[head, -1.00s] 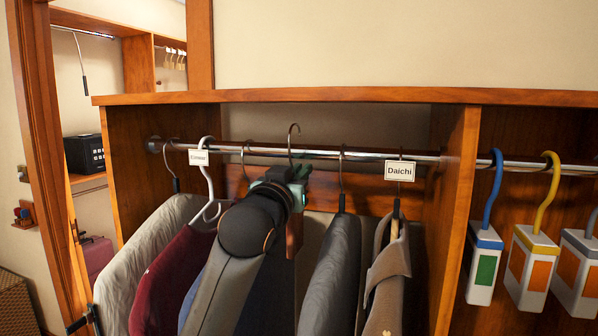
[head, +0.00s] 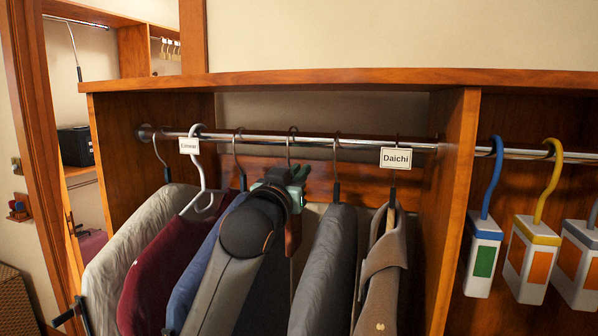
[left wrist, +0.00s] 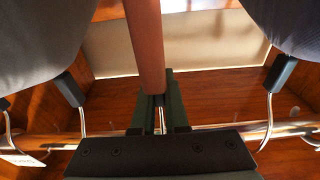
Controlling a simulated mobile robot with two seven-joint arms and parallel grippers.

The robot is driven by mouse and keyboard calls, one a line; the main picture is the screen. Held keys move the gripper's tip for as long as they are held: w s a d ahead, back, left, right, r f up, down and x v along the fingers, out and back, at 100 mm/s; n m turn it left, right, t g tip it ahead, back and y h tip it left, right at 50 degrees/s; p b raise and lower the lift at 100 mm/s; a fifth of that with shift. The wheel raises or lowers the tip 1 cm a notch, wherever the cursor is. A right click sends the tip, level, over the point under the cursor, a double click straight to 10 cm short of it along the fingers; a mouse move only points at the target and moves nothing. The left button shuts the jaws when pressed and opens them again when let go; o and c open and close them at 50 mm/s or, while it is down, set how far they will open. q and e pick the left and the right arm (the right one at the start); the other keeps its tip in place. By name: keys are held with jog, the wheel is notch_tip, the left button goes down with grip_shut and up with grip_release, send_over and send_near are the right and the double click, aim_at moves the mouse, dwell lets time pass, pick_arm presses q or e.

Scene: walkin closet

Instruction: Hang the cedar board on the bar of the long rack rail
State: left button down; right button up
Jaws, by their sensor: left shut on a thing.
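The cedar board (head: 293,232) is a reddish-brown slab with a metal hook (head: 291,138), mostly hidden behind my left arm. My left gripper (head: 288,178) is shut on the board's top, just below the rail. The board also shows in the left wrist view (left wrist: 145,45), between the green fingers (left wrist: 160,103). The bar of the long rack rail (head: 265,138) runs across the left bay. The hook's curve is at the bar, about as high as the neighbouring hanger hooks; I cannot tell whether it bears on the bar. My right gripper is out of view.
Grey, maroon and blue garments (head: 150,265) hang left of the board; a grey one (head: 325,270) and a brown one (head: 382,270) hang right. A "Daichi" tag (head: 396,158) is on the bar. Beyond the divider (head: 457,190), several block-shaped hangers (head: 483,260) hang.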

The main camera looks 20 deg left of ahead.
pick_arm(q)
jog(key=c, duration=0.9)
grip_release()
jog(key=shift+o, duration=0.2)
jog(key=s+f+b, duration=0.2)
jog(key=s+b, duration=0.1)
jog(key=s, duration=0.9)
jog(key=s+a+f+g, duration=0.1)
jog(key=s+f+g, duration=0.25)
jog(key=f, duration=1.15)
jog(key=s+a+f+g, duration=0.15)
jog(key=f+g, duration=0.25)
jog(key=f, duration=1)
jog(key=s+f+m+g, duration=0.2)
jog(key=s+f+g, duration=0.6)
jog(key=s+f, duration=1.4)
jog(key=w+d+f+t+h, duration=0.1)
jog(key=f+t, duration=0.4)
jog(key=f, duration=0.5)
jog(key=w+d, duration=0.1)
jog(key=d, duration=0.1)
jog(key=shift+w+d+h, duration=0.35)
jog(key=shift+h, duration=0.05)
